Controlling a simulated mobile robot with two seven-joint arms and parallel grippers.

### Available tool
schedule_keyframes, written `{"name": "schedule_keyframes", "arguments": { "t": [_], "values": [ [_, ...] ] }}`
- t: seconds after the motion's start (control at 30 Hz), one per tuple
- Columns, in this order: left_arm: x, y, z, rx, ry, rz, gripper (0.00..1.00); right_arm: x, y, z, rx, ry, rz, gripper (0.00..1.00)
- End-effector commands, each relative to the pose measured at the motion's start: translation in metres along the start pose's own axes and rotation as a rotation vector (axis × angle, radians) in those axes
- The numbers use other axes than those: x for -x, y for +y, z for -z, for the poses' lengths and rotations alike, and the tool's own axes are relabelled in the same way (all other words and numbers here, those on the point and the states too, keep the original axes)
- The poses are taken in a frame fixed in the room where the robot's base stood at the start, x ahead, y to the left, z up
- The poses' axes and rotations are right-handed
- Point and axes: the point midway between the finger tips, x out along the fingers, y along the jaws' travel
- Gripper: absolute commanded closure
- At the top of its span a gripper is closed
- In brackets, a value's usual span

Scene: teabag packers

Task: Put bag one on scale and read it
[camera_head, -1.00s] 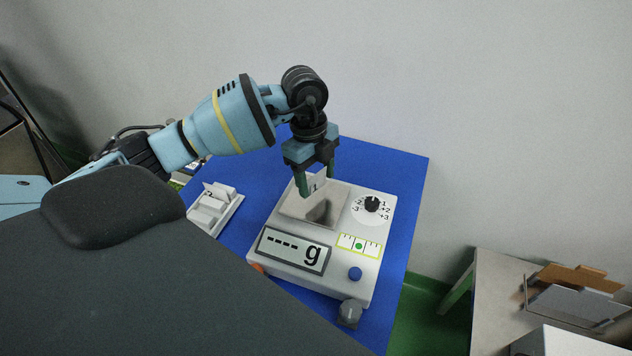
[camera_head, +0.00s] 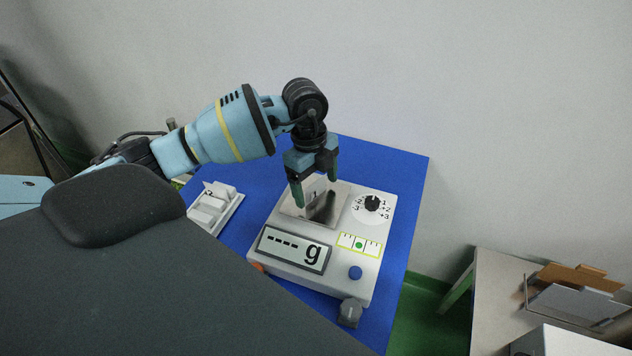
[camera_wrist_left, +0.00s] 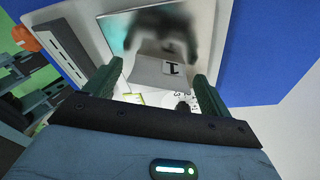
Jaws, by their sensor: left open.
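The scale (camera_head: 285,280) is a white box on the blue table, with a shiny metal pan (camera_head: 328,212) on top. Its display (camera_head: 293,249) shows dashes and "g", no number. Bag one (camera_wrist_left: 150,72), a pale packet marked "1", is at the pan in the left wrist view. The gripper is open, pointing down low over the pan, with a finger on each side of the bag and gaps visible in the wrist view. My right gripper is not in view.
A white holder (camera_head: 232,207) with pale packets stands left of the scale. The scale carries a dial (camera_head: 372,205), a level strip (camera_head: 358,245) and a blue button (camera_head: 355,273). A grey knob-like piece (camera_head: 349,313) is at its front corner. A side table (camera_head: 490,290) stands at right.

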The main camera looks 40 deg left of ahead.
Motion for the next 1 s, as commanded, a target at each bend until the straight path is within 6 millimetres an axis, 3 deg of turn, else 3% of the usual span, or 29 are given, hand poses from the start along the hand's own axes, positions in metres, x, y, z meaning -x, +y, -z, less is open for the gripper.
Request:
{"name": "schedule_keyframes", "arguments": {
  "t": [0.17, 0.7, 1.0],
  "values": [
    [0.013, -0.001, 0.0, 0.0, -0.001, 0.003, 0.17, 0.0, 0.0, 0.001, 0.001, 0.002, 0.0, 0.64],
    [0.109, -0.001, 0.0, 0.0, 0.0, 0.004, 0.17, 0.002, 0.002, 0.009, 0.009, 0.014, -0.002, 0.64],
    [0.124, 0.0, 0.0, 0.0, 0.001, 0.0, 0.17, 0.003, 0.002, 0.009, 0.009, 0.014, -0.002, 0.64]
  ]
}}
